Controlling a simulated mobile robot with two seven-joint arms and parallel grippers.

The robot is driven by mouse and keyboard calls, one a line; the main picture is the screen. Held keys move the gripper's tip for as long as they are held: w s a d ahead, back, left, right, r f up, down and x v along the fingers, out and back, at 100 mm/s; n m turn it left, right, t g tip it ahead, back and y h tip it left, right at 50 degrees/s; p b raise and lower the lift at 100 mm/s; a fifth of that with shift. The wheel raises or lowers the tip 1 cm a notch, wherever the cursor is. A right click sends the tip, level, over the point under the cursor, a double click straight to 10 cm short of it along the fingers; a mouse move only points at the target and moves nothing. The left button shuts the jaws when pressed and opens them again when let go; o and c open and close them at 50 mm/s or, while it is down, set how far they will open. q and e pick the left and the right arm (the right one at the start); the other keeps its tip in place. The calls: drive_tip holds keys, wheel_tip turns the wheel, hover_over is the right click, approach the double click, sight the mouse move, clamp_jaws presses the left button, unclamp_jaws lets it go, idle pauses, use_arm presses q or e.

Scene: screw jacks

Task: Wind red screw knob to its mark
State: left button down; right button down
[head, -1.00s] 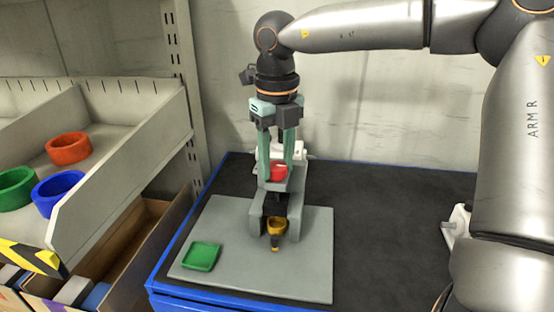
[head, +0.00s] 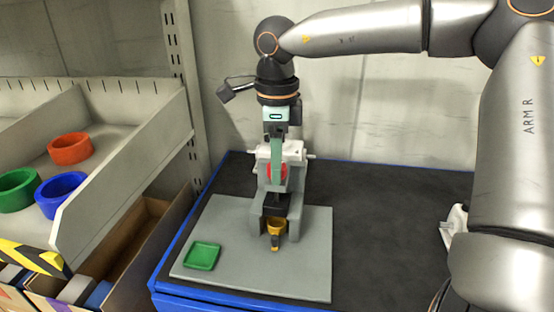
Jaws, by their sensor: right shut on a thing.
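The red screw knob (head: 284,171) sits in the grey screw jack (head: 294,207) on a grey plate. My right gripper (head: 277,172) points straight down from above and is shut on the red knob. Its green fingers show nearly edge-on and cover part of the knob. A yellow-orange knob (head: 276,227) with a pointer sits lower at the front of the jack. A white part (head: 292,152) stands behind the fingers. The knob's mark is not clear to see. My left gripper is not in view.
A green square tray (head: 202,256) lies on the grey plate (head: 311,268). At left, a shelf holds a red ring (head: 70,148), a green ring (head: 17,190) and a blue ring (head: 60,194).

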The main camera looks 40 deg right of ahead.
drive_tip(key=n, duration=0.5)
drive_tip(key=n+p, duration=0.1)
drive_tip(key=n, duration=0.1)
drive_tip(key=shift+s+f, duration=0.15)
drive_tip(key=shift+f, duration=0.1)
drive_tip(key=n, duration=0.8)
drive_tip(key=shift+n, duration=0.3)
drive_tip(key=n, duration=0.3)
drive_tip(key=shift+n, duration=0.3)
drive_tip(key=n, duration=0.4)
drive_tip(key=shift+n, duration=0.3)
drive_tip(key=n, duration=0.3)
drive_tip(key=shift+n, duration=2.3)
